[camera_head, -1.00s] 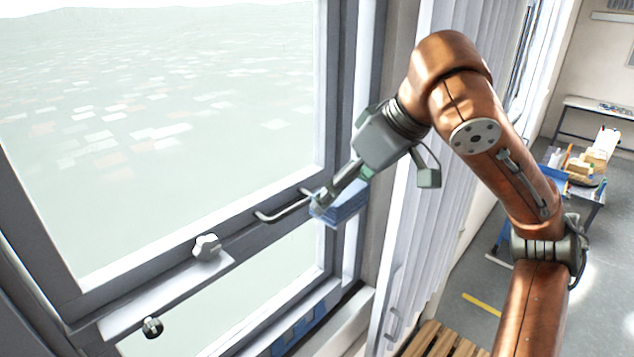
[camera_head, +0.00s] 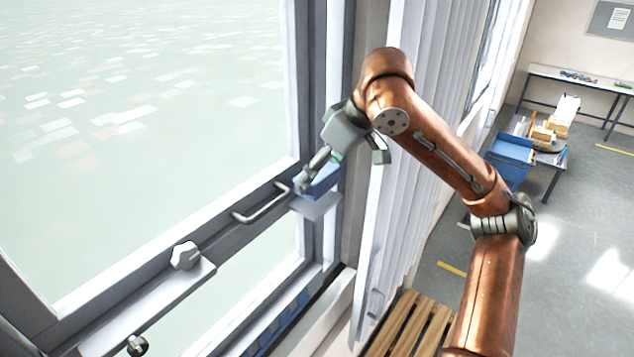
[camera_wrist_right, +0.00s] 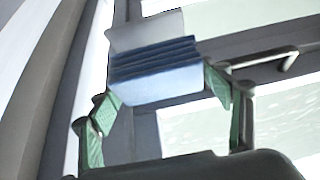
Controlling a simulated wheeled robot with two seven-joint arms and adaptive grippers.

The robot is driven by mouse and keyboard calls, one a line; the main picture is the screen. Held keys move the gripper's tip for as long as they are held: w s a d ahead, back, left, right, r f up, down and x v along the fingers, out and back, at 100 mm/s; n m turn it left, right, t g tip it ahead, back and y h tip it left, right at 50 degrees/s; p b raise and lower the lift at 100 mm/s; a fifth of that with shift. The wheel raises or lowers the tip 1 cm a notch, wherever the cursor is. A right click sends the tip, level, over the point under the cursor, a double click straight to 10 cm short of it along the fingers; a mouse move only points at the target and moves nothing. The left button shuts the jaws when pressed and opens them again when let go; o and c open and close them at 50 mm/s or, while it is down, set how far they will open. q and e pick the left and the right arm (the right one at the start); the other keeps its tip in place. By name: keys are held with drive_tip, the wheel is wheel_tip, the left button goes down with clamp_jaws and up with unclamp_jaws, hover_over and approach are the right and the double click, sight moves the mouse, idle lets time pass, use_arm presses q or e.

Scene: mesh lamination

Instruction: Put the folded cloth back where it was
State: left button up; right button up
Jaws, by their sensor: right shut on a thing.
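The folded blue cloth (camera_head: 320,184) is in my right gripper (camera_head: 310,180), beside the window frame at the right end of the bar handle. In the right wrist view the cloth (camera_wrist_right: 155,84) shows as a stack of blue layers between the two green-padded fingers (camera_wrist_right: 165,90). The gripper is shut on it. A small pale grey plate (camera_head: 316,207) shows just below the cloth in the head view; the plate (camera_wrist_right: 147,30) also appears beyond the cloth in the wrist view. I cannot tell whether cloth and plate touch. My left gripper is not in view.
The window's bar handle (camera_head: 262,205) sticks out left of the cloth. A faceted knob (camera_head: 185,255) sits lower left. Pale vertical blinds (camera_head: 425,130) hang close on the right. A slatted wooden surface (camera_head: 405,325) is below. A blue cart (camera_head: 512,160) stands farther back.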

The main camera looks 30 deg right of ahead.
drive_tip(key=shift+w+d+f, duration=0.1)
drive_tip(key=shift+w+f, duration=0.15)
drive_tip(key=shift+f, duration=0.05)
drive_tip(key=shift+w+f, duration=0.3)
drive_tip(key=shift+w+f+p, duration=0.15)
drive_tip(key=shift+f+p, duration=0.1)
drive_tip(key=shift+f, duration=0.25)
drive_tip(key=shift+w+f+p, duration=0.15)
drive_tip(key=shift+f+p, duration=0.1)
drive_tip(key=shift+f, duration=0.25)
drive_tip(key=shift+d+f, duration=0.1)
drive_tip(key=shift+f, duration=0.3)
drive_tip(key=shift+s+f, duration=0.25)
drive_tip(key=o, duration=0.7)
drive_tip(key=shift+w, duration=0.2)
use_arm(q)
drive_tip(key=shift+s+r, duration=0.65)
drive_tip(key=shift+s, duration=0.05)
use_arm(e)
drive_tip(key=o, duration=0.3)
drive_tip(key=shift+s, duration=0.1)
